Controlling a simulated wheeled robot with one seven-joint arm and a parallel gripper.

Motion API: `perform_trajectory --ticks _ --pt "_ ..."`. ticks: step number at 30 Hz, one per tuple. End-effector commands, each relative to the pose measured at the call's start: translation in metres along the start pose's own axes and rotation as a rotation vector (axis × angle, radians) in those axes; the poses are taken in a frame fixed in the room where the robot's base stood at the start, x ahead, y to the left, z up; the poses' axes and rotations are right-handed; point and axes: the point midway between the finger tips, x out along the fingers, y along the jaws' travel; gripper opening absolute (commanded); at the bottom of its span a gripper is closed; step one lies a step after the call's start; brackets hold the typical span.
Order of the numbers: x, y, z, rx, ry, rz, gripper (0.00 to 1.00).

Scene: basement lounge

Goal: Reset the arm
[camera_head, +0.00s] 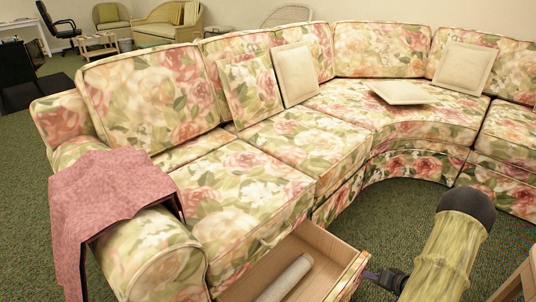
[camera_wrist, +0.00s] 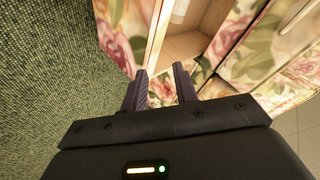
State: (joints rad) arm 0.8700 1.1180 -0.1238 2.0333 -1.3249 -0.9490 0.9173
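My gripper (camera_head: 371,276) is at the lower right of the head view, beside the front of an open drawer (camera_head: 334,262) under the floral sofa. In the wrist view my gripper (camera_wrist: 159,82) has its two dark fingers apart, with the drawer's floral front (camera_wrist: 160,93) showing between and beyond them. I see nothing held. Whether the fingertips touch the drawer front is unclear. A pale rolled object (camera_head: 285,279) lies in the drawer.
The curved floral sofa (camera_head: 245,200) fills the middle, with a pink cloth (camera_head: 108,195) over its left arm and loose cushions on it. A wooden piece (camera_head: 518,284) stands at the lower right edge. Green carpet (camera_head: 400,205) is open between the drawer and the sofa's curve.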

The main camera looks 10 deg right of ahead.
Motion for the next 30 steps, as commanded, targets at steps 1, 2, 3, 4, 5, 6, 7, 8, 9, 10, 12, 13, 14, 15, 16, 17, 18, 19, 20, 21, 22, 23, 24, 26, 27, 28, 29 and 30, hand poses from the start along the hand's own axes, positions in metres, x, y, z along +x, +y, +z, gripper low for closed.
perform_trajectory --ticks 1,2,3,4,5,6,7,8,9,10,12,13,14,15,16,17,18,19,20,21,22,23,24,26,27,28,29,30 --pt "-0.007 -0.021 -0.021 -0.054 0.002 0.046 0.29" --pt "-0.009 -0.029 -0.029 -0.08 0.002 0.076 0.29" --pt "-0.012 -0.041 -0.041 -0.113 0.002 0.116 0.29" --pt "-0.015 -0.051 -0.048 -0.136 0.0 0.143 0.29" --pt "-0.018 -0.06 -0.055 -0.159 -0.001 0.171 0.29" --pt "-0.022 -0.074 -0.063 -0.189 -0.003 0.204 0.29" --pt "-0.026 -0.084 -0.069 -0.21 -0.006 0.23 0.29" --pt "-0.029 -0.095 -0.074 -0.23 -0.01 0.254 0.29" --pt "-0.035 -0.109 -0.08 -0.254 -0.015 0.286 0.29" --pt "-0.04 -0.119 -0.084 -0.271 -0.02 0.308 0.29" --pt "-0.051 -0.146 -0.091 -0.309 -0.033 0.355 0.29" --pt "-0.055 -0.158 -0.092 -0.325 -0.041 0.373 0.29" --pt "-0.061 -0.169 -0.094 -0.339 -0.049 0.391 0.29" --pt "-0.068 -0.184 -0.094 -0.355 -0.061 0.413 0.29" --pt "-0.074 -0.196 -0.094 -0.367 -0.07 0.428 0.29" --pt "-0.08 -0.207 -0.093 -0.378 -0.081 0.442 0.29" --pt "-0.088 -0.223 -0.091 -0.393 -0.095 0.458 0.29" --pt "-0.094 -0.234 -0.089 -0.403 -0.108 0.469 0.29" --pt "-0.101 -0.245 -0.086 -0.412 -0.12 0.479 0.29" --pt "-0.11 -0.261 -0.082 -0.422 -0.139 0.491 0.29" --pt "-0.117 -0.272 -0.077 -0.431 -0.154 0.497 0.29" --pt "-0.123 -0.283 -0.073 -0.439 -0.17 0.503 0.29" --pt "-0.133 -0.298 -0.066 -0.449 -0.191 0.507 0.29" --pt "-0.147 -0.318 -0.054 -0.463 -0.226 0.51 0.29" --pt "-0.156 -0.33 -0.045 -0.47 -0.249 0.51 0.29" --pt "-0.162 -0.338 -0.039 -0.475 -0.267 0.509 0.29" --pt "-0.168 -0.346 -0.033 -0.481 -0.283 0.506 0.29" --pt "-0.176 -0.355 -0.025 -0.486 -0.305 0.502 0.29"
